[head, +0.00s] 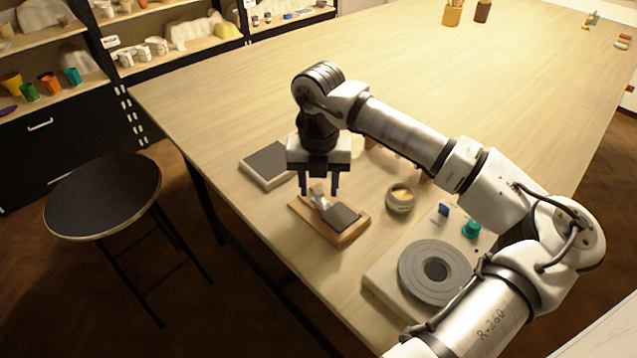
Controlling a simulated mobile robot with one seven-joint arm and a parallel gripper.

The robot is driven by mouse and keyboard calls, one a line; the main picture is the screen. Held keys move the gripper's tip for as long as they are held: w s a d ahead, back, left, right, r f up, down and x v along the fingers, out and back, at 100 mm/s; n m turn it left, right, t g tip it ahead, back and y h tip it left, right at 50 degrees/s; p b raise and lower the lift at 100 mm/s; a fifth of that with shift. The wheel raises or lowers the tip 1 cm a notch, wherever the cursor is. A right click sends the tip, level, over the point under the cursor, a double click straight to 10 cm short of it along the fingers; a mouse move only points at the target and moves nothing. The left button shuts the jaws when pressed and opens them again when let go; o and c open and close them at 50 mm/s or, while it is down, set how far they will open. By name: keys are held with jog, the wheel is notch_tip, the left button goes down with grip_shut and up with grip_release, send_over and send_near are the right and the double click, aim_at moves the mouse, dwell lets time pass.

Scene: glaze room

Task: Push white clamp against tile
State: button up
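A small wooden board (350,234) lies near the table's left edge. A dark grey square tile (342,216) rests on its right part. The white clamp (319,198) is on the board to the left of the tile; it looks pale grey-white. I cannot tell whether the clamp touches the tile. My gripper (320,191) points down over the board's left end. Its two dark fingers are apart, with the clamp seen between and just below the tips. I cannot tell whether the fingers touch it.
A grey slab on a pale base (267,163) lies behind the board. A round jar (400,198) stands to the right. A turntable wheel (437,271) with a teal knob (471,229) stands at front right. A black-topped stool (104,196) is left of the table (400,85).

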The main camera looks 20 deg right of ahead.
aim_at(319, 192)
notch_tip(319, 192, up, 14)
jog(key=b, duration=0.3)
dwell(0.3)
jog(key=shift+f, duration=0.15)
dwell(0.3)
